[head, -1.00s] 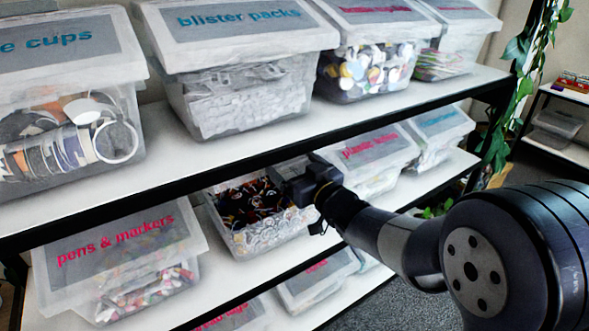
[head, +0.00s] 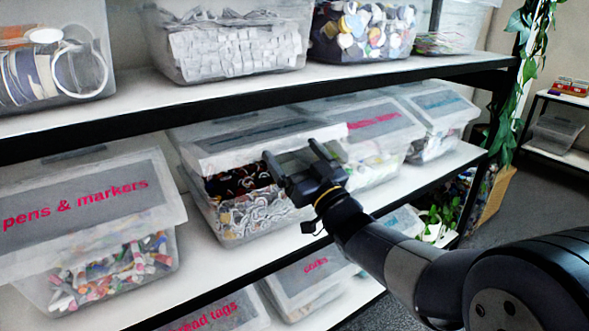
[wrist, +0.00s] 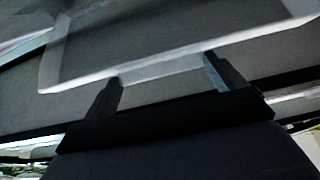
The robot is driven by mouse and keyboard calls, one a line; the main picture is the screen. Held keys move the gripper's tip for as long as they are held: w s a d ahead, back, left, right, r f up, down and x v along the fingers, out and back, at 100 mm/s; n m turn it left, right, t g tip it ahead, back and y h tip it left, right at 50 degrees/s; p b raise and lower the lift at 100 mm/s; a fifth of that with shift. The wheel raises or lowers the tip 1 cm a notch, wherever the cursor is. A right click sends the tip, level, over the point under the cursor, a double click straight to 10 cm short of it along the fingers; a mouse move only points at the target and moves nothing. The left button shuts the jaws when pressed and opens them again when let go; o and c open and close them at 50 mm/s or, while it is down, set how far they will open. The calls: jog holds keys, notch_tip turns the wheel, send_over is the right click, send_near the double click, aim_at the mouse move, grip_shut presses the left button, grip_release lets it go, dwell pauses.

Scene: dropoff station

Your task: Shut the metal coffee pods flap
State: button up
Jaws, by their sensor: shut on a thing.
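The coffee pods bin (head: 215,225) stands on the middle shelf, with dark and pale contents showing through its open front. Its flap (head: 225,155) is pale and translucent with a grey label panel, whose writing I cannot read. The flap is partly raised, with a gap below its front edge. My gripper (head: 292,150) is at that front edge, right of its middle, and is shut on it. In the wrist view, the two fingers of my gripper (wrist: 162,68) reach the pale rim of the flap (wrist: 75,84).
The pens & markers bin (head: 75,225) stands to the left, and a pink-lettered bin (head: 375,120) is close on the right. The upper shelf (head: 200,100) runs above and behind the flap. More bins, one a bread tags bin (head: 225,312), sit below.

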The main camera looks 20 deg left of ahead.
notch_tip(320, 180, down, 12)
jog(key=w+a+t+y+b, duration=0.1)
jog(key=a+t+y+b, duration=0.1)
jog(key=b, duration=1.7)
jog(key=shift+w+f+y+b, duration=0.25)
jog(key=shift+w+y+b, duration=0.05)
jog(key=shift+w+y, duration=0.1)
jog(key=shift+a+f, duration=0.15)
jog(key=shift+f, duration=0.1)
jog(key=o, duration=1.1)
jog(key=shift+w+a+f, duration=0.1)
jog(key=shift+c, duration=0.2)
jog(key=shift+o, duration=0.2)
jog(key=shift+r, duration=0.25)
